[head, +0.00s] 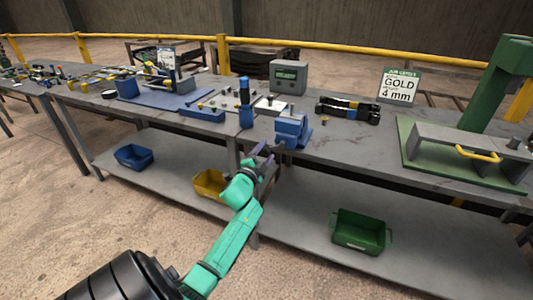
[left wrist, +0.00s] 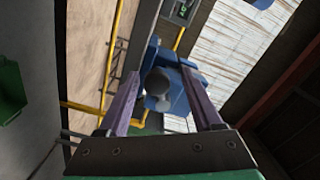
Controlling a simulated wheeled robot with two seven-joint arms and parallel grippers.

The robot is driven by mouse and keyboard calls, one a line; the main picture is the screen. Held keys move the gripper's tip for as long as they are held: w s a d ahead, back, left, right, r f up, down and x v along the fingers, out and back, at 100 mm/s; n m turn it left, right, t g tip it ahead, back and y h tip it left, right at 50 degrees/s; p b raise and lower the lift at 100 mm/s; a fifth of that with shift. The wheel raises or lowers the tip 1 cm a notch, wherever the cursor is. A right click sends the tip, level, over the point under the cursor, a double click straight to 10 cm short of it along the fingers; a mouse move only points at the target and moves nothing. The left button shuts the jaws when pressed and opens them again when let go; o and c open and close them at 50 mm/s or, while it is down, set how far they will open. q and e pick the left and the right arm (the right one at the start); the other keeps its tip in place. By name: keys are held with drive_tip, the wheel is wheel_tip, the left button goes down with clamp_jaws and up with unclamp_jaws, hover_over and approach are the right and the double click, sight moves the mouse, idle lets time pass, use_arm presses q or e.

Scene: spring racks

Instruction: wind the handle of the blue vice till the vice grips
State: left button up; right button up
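The blue vice (head: 291,130) stands at the front edge of the grey workbench. It also shows in the left wrist view (left wrist: 167,56), beyond the fingers. A grey rounded part, apparently the vice's handle or screw end (left wrist: 158,82), faces the camera there. My left gripper (head: 264,154) is just in front of and below the vice, at the bench's front edge. In the left wrist view my left gripper (left wrist: 160,75) is open, with its two fingers on either side of the grey part and a gap at each side. The vice's jaws are too small to read. My right gripper is out of view.
A green press (head: 490,100) on a green base stands at the right of the bench. A black clamp-like device (head: 348,108) lies right of the vice. A blue bottle-shaped object (head: 246,105) stands to its left. A yellow bin (head: 209,184) and green bin (head: 361,232) sit on the lower shelf.

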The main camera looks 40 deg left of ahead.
use_arm(q)
drive_tip(key=shift+s+d+f, duration=0.1)
drive_tip(key=shift+s+d, duration=0.05)
drive_tip(key=shift+s, duration=0.05)
drive_tip(key=v, duration=1.4)
drive_tip(key=shift+s, duration=0.1)
drive_tip(key=s+d+f+n+g+h+p, duration=0.1)
drive_tip(key=d+f+g, duration=0.15)
drive_tip(key=f, duration=0.75)
drive_tip(key=s+d+f+n+g+h, duration=0.1)
drive_tip(key=s+d+f+n+g, duration=0.15)
drive_tip(key=f, duration=0.65)
drive_tip(key=d+f+n+g+h+p, duration=0.1)
drive_tip(key=d+f+g+h, duration=0.15)
drive_tip(key=f, duration=0.75)
drive_tip(key=s+d+f+g, duration=0.2)
drive_tip(key=s+f, duration=0.4)
drive_tip(key=s, duration=0.3)
drive_tip(key=s+d+f+n+g+h+p, duration=0.1)
drive_tip(key=s+d+f+g, duration=0.2)
drive_tip(key=s+f, duration=0.3)
drive_tip(key=s+d+f+n+g+p, duration=0.1)
drive_tip(key=s+d+f+g, duration=0.2)
drive_tip(key=s+f, duration=0.4)
drive_tip(key=s+d, duration=0.1)
drive_tip(key=s, duration=0.4)
